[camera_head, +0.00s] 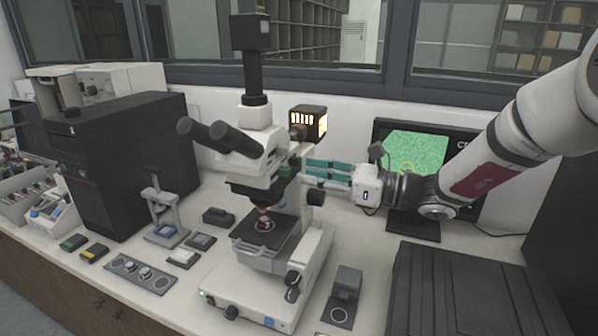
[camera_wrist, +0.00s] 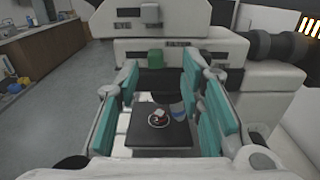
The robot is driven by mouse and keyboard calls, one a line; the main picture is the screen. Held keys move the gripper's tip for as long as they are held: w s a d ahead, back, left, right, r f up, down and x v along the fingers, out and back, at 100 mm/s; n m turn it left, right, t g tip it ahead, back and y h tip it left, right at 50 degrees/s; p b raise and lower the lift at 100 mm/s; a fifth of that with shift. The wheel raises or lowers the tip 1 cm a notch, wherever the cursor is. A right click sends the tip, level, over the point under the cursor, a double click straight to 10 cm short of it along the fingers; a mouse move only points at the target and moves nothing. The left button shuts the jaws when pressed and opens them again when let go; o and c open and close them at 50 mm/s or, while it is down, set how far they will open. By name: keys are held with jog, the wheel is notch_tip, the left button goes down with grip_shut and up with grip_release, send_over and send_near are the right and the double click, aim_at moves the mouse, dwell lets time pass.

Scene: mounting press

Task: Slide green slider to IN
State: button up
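The green slider (camera_wrist: 155,57) is a small green block on the side of the white microscope head, in the wrist view. A green patch (camera_head: 287,160) in the same area shows in the head view, partly hidden by the microscope. My gripper (camera_head: 307,170) is at the right side of the microscope (camera_head: 258,146), pointing left toward its head. In the wrist view my gripper (camera_wrist: 160,74) has its two teal-padded fingers wide apart with nothing between them. The green block appears beyond the gap between the fingertips. I cannot tell whether any fingertip touches the microscope. Labels near the slider are unreadable.
The microscope stage (camera_head: 262,234) with a small sample lies below the gripper. A lit lamp housing (camera_head: 309,122) stands behind. A monitor (camera_head: 417,150) stands behind my arm. A black ribbed case (camera_head: 470,290) fills the front right. A small grey block device (camera_head: 346,288) stands beside the base.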

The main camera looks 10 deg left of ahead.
jog(key=s+d, duration=0.1)
jog(key=d, duration=0.6)
jog(key=shift+d, duration=0.4)
jog(key=s+d+n+g+h, duration=0.35)
jog(key=s+n+h, duration=0.55)
jog(key=s, duration=0.9)
jog(key=s+d+n+t+h, duration=0.3)
jog(key=s+d+n+h, duration=0.1)
jog(key=d, duration=0.5)
jog(key=s+d+r+n+t+h, duration=0.1)
jog(key=s+d+n+t+h, duration=0.2)
jog(key=s+d+n, duration=0.3)
jog(key=d+h, duration=0.1)
jog(key=d, duration=0.2)
jog(key=shift+d+n+h, duration=0.3)
jog(key=shift+d+h, duration=0.05)
jog(key=shift+h, duration=0.05)
